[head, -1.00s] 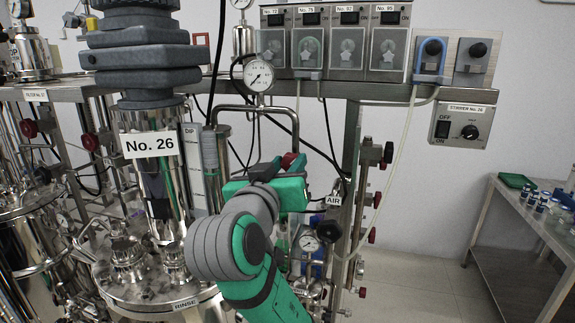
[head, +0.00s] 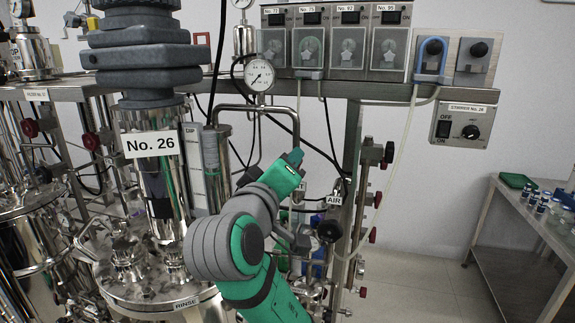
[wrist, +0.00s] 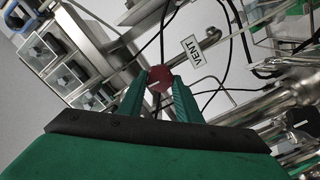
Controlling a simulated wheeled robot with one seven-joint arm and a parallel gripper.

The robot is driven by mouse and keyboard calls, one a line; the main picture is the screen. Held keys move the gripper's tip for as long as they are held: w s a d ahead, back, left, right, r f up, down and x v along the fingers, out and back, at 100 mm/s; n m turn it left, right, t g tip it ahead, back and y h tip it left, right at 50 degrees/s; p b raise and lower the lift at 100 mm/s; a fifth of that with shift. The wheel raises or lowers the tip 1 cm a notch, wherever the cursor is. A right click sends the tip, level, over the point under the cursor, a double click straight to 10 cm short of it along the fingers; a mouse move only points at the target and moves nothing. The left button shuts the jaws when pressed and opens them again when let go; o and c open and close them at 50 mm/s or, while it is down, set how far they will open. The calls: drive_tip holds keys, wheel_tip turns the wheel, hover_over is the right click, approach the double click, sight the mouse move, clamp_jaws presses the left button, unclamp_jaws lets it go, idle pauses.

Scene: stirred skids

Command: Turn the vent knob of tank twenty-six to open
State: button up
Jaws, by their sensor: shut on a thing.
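The red vent knob (wrist: 159,74) with a pale line on its face is between the fingertips of my gripper (wrist: 160,84) in the wrist view. My gripper is shut on it. A white VENT label (wrist: 197,61) is just beside the knob. In the head view my gripper (head: 293,159) is tilted up in front of the pipework right of tank twenty-six, and it hides the knob. The tank's steel column (head: 161,195) carries the label No. 26 (head: 152,145).
A pressure gauge (head: 259,75) and bent pipe stand just behind my gripper. An AIR label (head: 334,200) and a black knob (head: 328,231) are close on its right. A steel side table (head: 505,230) stands far right, with clear floor before it.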

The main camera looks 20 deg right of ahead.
drive_tip(key=n, duration=0.5)
drive_tip(key=shift+a+f, duration=0.1)
idle(0.5)
drive_tip(key=o, duration=1)
drive_tip(key=shift+o, duration=0.2)
drive_tip(key=v, duration=1)
drive_tip(key=shift+s+a, duration=0.25)
drive_tip(key=shift+a, duration=0.05)
